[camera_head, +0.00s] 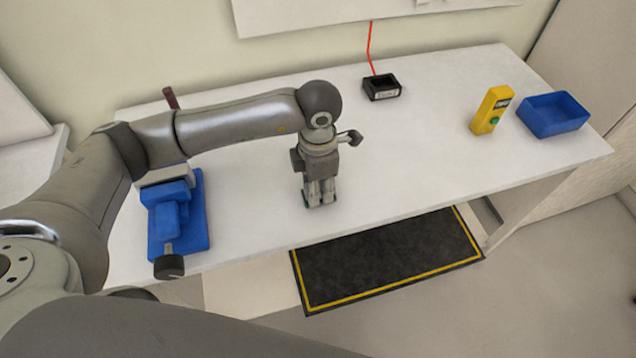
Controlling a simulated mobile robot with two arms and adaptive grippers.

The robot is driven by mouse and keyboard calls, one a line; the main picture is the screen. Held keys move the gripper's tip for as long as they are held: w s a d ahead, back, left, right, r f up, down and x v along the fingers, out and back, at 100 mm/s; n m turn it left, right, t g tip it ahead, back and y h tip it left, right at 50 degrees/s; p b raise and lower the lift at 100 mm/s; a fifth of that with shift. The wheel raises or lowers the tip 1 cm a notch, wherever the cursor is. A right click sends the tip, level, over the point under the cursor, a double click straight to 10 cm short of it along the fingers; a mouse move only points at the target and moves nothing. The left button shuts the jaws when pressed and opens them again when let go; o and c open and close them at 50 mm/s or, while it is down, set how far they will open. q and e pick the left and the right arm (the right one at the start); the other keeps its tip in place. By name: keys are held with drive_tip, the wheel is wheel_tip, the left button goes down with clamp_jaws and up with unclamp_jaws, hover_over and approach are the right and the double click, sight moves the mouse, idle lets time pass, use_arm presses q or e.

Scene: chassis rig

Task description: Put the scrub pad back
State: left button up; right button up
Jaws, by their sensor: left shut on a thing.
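My left gripper (320,192) points down at the middle of the white table, near its front edge. It is shut on a small dark green thing, which looks like the scrub pad (306,204). Only slivers of the pad show beside the fingertips; the rest is hidden by the fingers. I cannot tell whether the pad touches the table top. My right gripper is not in view.
On the white table (430,150) stand a blue vise (180,215) at left, a black box (382,87) with a red cable at the back, a yellow device (491,110) and an empty blue bin (553,115) at right. The table's middle right is clear. A black mat (390,262) lies below.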

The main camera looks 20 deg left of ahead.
use_arm(q)
drive_tip(key=shift+f, duration=0.15)
drive_tip(key=o, duration=0.5)
drive_tip(key=shift+c, duration=0.2)
drive_tip(key=o, duration=0.4)
drive_tip(key=shift+o, duration=0.2)
drive_tip(key=shift+r, duration=0.3)
wheel_tip(320, 180, up, 12)
drive_tip(key=b, duration=0.2)
